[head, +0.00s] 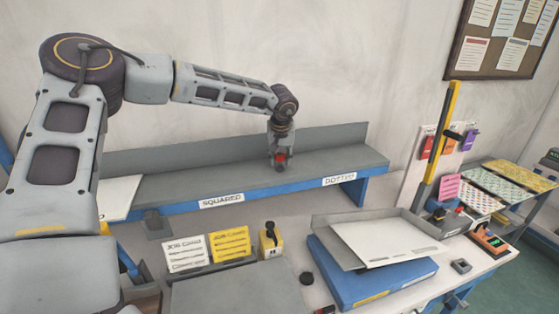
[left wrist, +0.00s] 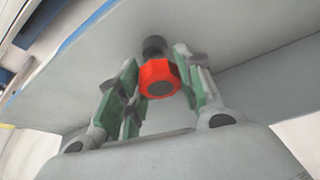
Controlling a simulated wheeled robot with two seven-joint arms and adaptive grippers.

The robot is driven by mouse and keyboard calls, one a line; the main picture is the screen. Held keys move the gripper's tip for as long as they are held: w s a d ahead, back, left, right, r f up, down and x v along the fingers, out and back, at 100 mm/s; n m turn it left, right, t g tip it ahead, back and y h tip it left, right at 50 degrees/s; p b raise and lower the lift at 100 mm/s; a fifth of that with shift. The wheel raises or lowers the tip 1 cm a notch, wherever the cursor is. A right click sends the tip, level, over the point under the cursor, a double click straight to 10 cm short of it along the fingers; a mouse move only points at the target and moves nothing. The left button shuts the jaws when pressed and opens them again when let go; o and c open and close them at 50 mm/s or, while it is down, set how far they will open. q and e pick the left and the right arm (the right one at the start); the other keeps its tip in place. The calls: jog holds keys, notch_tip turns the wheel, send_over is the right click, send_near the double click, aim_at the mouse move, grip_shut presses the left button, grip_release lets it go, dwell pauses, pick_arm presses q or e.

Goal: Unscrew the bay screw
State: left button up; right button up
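The bay screw (left wrist: 159,78) has a red, many-sided head and a dark neck that meets the grey surface. In the head view its red head (head: 281,159) shows as a small spot at the tip of my left gripper, over the grey bay shelf. My left gripper (left wrist: 158,75) comes down from above with its green-padded fingers on both sides of the red head. The head fills the space between the fingertips, and I see no clear gap. My right gripper is not in view.
The long grey shelf (head: 200,183) has a raised back and labels "SQUARED" and "DOTTED". A yellow post (head: 437,145) stands right.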

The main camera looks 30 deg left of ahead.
pick_arm(q)
jog(key=shift+c, duration=1.4)
jog(key=shift+n+y+b, duration=0.4)
jog(key=shift+n+b, duration=0.4)
jog(key=shift+n, duration=0.3)
jog(key=shift+n+g, duration=0.4)
jog(key=shift+n, duration=0.2)
jog(key=shift+n+y+b, duration=0.4)
jog(key=shift+n+b, duration=0.05)
jog(key=shift+n, duration=0.25)
jog(key=shift+n+g, duration=0.4)
jog(key=shift+n, duration=0.6)
